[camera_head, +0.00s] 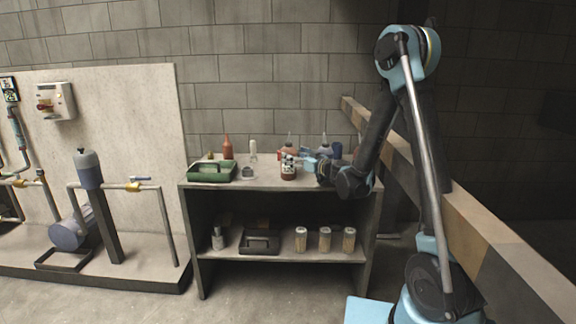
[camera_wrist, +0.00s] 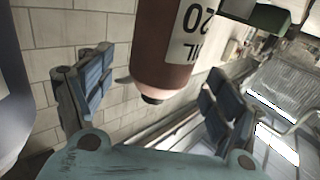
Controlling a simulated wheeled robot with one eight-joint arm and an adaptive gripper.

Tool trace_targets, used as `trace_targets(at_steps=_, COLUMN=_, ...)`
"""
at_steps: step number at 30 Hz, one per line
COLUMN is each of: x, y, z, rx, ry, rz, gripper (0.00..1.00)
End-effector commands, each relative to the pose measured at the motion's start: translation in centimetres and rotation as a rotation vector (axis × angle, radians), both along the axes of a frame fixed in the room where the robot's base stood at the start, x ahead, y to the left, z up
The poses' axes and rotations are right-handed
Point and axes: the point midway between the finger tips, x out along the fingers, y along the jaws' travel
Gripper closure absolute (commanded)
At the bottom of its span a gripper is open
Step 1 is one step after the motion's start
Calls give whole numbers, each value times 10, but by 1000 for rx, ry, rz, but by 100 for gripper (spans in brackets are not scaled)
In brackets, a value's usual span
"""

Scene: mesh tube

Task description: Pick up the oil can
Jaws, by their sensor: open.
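A red-brown bottle with a white label reading "OIL" and "20" (camera_wrist: 172,60) fills the upper middle of the wrist view, upside down there with its dark cap low. I cannot tell whether the bottle is between the pads; no contact shows.
The shelf unit's top (camera_head: 262,183) also holds a green tray (camera_head: 212,176), a red bottle (camera_head: 228,148), a clear bottle (camera_head: 253,151) and an orange-red spouted can (camera_head: 289,149) close behind. A beam (camera_head: 460,212) runs right of my arm. Jars (camera_head: 325,240) stand below.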

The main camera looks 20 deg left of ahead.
Motion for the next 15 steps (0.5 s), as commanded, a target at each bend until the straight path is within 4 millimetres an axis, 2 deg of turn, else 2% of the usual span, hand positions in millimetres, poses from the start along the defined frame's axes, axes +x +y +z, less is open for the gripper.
trace_targets(at_steps=7, x=17, y=30, z=-2, rx=0, ry=0, rz=2, gripper=17)
trace_targets(at_steps=15, x=20, y=34, z=-2, rx=0, ry=0, rz=0, gripper=17)
